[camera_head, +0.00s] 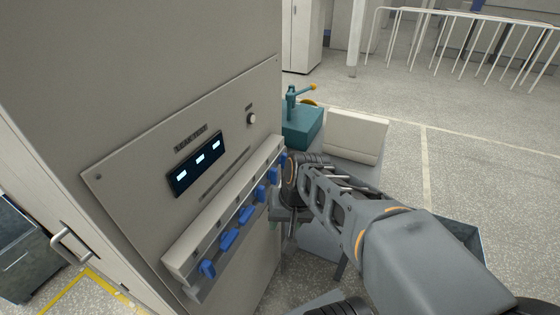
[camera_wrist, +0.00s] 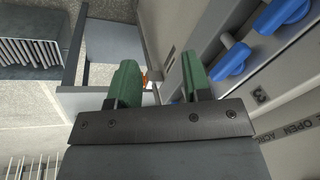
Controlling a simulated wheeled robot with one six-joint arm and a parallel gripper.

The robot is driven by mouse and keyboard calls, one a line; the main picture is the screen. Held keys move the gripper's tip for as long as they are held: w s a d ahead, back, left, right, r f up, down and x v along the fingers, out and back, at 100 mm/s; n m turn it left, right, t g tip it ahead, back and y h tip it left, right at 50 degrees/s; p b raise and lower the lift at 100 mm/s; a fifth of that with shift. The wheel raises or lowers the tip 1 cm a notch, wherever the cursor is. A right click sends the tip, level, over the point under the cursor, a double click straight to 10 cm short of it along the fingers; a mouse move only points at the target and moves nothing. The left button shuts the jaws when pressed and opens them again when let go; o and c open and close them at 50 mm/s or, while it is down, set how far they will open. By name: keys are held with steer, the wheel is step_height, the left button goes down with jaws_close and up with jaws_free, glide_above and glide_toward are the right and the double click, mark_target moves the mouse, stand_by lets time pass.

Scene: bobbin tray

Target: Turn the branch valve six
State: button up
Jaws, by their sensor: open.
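Several blue valve handles (camera_head: 246,214) sit in a row along a pale manifold rail (camera_head: 222,212) on the front of a grey cabinet. Which one is valve six cannot be read in the head view. In the wrist view, two blue handles (camera_wrist: 230,62) show at the upper right, with a panel mark that looks like a 3 below them. My gripper (camera_wrist: 160,82) has two green fingers, spread apart with nothing between them. It is beside the handles and touches none that I can see.
A display panel (camera_head: 196,163) with lit digits and a knob (camera_head: 252,119) are above the rail. A teal machine (camera_head: 302,127) and a pale box (camera_head: 355,136) stand beyond my arm. A cabinet handle (camera_head: 70,247) sticks out at lower left.

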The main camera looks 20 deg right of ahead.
steer(key=w+d+f+m+g+y, duration=0.1)
steer(key=w+d+f+m+y, duration=0.2)
steer(key=m, duration=0.4)
steer(key=m+t+y+p, duration=0.1)
steer(key=m+t+y, duration=0.6)
steer(key=m+t, duration=0.75)
glide_toward(287, 161)
steer(key=w+a, duration=0.2)
steer(key=w+a+r+m+g+p, duration=0.1)
steer(key=w, duration=0.2)
steer(key=w+a+m+g+p, duration=0.1)
steer(key=w+a, duration=0.1)
steer(key=shift+w+a+r+m, duration=0.2)
steer(key=shift+w+a+m, duration=0.05)
steer(key=shift+w+a, duration=0.15)
steer(key=shift+c, duration=0.4)
